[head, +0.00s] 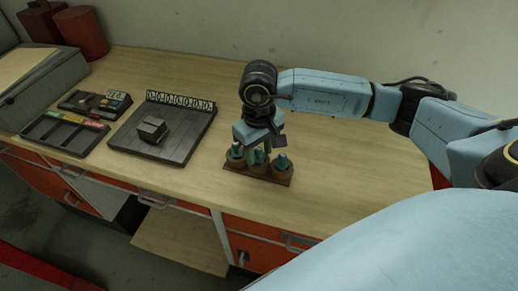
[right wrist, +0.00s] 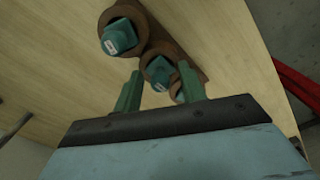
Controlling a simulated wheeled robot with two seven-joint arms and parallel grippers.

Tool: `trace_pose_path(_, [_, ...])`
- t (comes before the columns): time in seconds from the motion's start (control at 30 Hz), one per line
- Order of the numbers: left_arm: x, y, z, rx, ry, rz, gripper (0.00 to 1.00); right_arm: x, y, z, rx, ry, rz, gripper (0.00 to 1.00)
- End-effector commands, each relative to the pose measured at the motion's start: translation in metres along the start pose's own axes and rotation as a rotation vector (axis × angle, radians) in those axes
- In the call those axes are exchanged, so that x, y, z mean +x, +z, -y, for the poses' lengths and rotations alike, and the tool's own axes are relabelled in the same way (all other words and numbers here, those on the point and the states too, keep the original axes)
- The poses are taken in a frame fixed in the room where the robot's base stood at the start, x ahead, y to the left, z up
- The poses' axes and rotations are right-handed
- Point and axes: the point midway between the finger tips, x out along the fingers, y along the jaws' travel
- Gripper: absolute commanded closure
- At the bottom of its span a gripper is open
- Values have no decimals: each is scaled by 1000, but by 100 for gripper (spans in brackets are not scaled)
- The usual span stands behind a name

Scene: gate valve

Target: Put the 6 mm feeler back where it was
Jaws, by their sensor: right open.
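Three teal feelers stand in round brown cups on a small wooden rack (head: 228,166) near the bench's front edge. In the head view they are the left feeler (head: 237,151), middle feeler (head: 259,157) and right feeler (head: 282,162). Their size labels are too small to read, so I cannot tell which is 6 mm. My right gripper (head: 257,148) points down over the rack. In the right wrist view its open green fingers (right wrist: 159,72) lie on either side of the middle feeler (right wrist: 157,70); contact cannot be told. A finger partly hides one cup. My left gripper is out of view.
A dark tray (head: 185,140) with a grey block (head: 152,129) and a numbered strip (head: 180,102) lies left of the rack. A compartment tray (head: 62,136) and a small device (head: 112,101) are farther left. Bare bench (head: 340,160) lies right of the rack.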

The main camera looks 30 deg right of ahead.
Motion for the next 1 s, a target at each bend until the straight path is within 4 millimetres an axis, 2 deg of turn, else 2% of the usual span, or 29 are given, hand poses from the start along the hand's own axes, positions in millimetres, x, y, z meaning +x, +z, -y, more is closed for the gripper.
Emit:
trace_pose_path(0.17, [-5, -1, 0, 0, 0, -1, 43, -10, -1, 0, 0, 0, -4, 59])
trace_pose_path(0.5, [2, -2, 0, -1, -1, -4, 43, -82, -2, 0, 0, 0, -6, 59])
trace_pose_path(0.7, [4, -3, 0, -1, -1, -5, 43, -112, -1, 0, 0, 0, -3, 59])
trace_pose_path(1.0, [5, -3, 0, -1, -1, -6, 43, -124, 0, 0, 0, 0, 0, 59])
